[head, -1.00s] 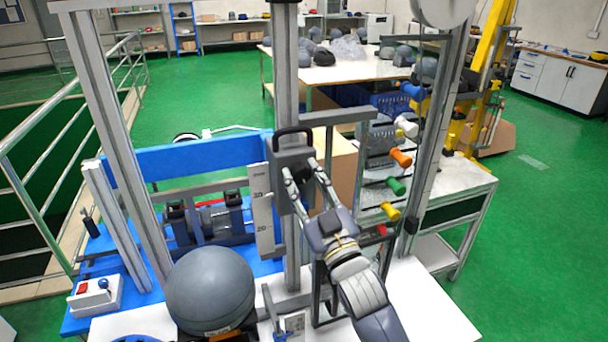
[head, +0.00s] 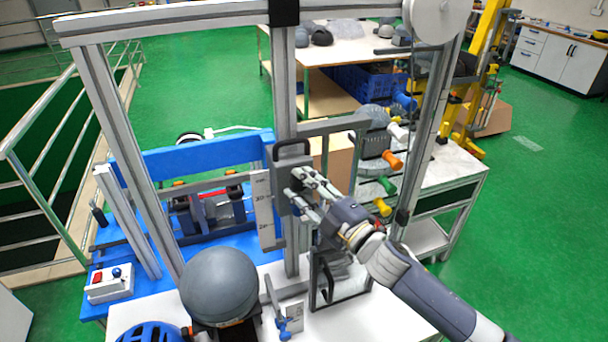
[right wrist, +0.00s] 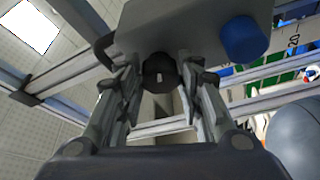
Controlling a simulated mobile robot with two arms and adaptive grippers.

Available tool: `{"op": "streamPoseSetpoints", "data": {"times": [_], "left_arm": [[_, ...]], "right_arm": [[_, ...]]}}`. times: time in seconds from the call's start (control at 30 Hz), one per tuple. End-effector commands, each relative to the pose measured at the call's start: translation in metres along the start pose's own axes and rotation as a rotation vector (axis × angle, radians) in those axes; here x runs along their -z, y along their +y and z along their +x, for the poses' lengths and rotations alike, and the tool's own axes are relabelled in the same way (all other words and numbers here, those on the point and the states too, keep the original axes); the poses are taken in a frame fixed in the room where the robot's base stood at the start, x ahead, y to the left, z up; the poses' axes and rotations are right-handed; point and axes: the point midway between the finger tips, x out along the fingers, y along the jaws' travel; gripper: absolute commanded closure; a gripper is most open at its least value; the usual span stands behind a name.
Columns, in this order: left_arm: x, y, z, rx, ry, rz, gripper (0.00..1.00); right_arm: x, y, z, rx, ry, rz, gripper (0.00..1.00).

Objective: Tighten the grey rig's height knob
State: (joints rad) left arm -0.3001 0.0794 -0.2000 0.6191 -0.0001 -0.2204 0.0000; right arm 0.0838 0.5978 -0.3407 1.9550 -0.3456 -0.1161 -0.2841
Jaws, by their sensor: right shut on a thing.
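The grey rig's post (head: 285,90) rises in the middle of the head view, with a grey carriage block (head: 284,160) and a black handle on it. The black round height knob (right wrist: 160,72) shows in the right wrist view, on the underside of the block as pictured there. My right gripper (head: 305,187) is at the block's front face, its fingers closed on both sides of the knob. In the head view the fingers hide the knob. My left gripper is not in view.
A white scale plate (head: 262,210) is beside the post. A grey ball-like headform (head: 219,284) and a blue helmet (head: 151,333) stand in front. Coloured handles, one orange (head: 392,161), stick out on the right. A blue cylinder (right wrist: 243,40) shows beside the knob.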

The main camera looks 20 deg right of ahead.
Motion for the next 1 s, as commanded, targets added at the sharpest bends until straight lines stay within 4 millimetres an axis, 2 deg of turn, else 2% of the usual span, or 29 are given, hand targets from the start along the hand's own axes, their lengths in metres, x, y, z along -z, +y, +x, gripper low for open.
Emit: {"op": "streamPoseSetpoints", "data": {"times": [0.03,0.1,0.4,0.63,1.0], "left_arm": [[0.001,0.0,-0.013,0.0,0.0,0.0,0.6],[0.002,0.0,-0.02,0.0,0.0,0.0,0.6],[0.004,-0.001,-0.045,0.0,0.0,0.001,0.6],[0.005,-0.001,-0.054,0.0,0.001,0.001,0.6],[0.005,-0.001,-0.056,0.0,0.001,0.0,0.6]], "right_arm": [[0.002,0.008,0.001,0.015,0.001,-0.045,0.9],[0.002,0.009,0.001,0.037,0.001,-0.098,0.9],[0.001,0.008,0.001,0.11,0.0,-0.275,0.9],[0.001,0.007,0.002,0.137,0.0,-0.345,0.9],[0.001,0.005,0.001,0.146,0.0,-0.369,0.9]]}}
